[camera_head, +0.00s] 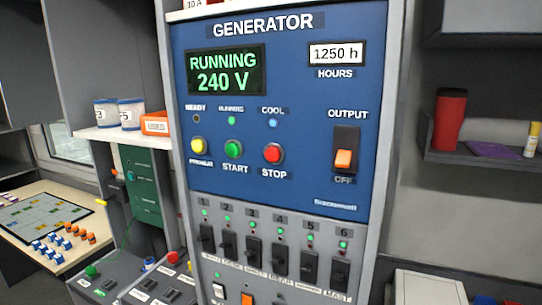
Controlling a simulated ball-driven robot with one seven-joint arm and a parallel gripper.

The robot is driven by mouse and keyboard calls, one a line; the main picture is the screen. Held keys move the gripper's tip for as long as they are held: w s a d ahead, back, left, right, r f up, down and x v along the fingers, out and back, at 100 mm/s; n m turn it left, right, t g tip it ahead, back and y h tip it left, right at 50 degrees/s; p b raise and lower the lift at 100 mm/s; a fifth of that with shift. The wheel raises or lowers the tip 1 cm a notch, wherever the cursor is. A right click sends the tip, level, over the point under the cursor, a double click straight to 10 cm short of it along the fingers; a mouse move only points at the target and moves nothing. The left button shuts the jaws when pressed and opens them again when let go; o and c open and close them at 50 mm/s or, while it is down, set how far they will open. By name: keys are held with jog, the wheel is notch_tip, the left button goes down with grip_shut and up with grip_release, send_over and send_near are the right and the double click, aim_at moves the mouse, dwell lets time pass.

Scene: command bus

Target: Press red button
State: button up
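A red button (273,152) labelled STOP sits on the blue generator panel (290,195), to the right of a green START button (233,149) and a yellow button (198,146). The panel's display (225,71) reads "RUNNING 240 V", and the small lamp above the green button is lit green. Another small red knob or button (173,257) shows on a grey console at the lower left. My gripper is not in view, and nothing covers the STOP button.
An orange OUTPUT switch (344,159) is on the panel's right. Black breaker switches (254,247) line up below. A shelf (480,155) with a red tumbler (448,119) juts out at the right.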

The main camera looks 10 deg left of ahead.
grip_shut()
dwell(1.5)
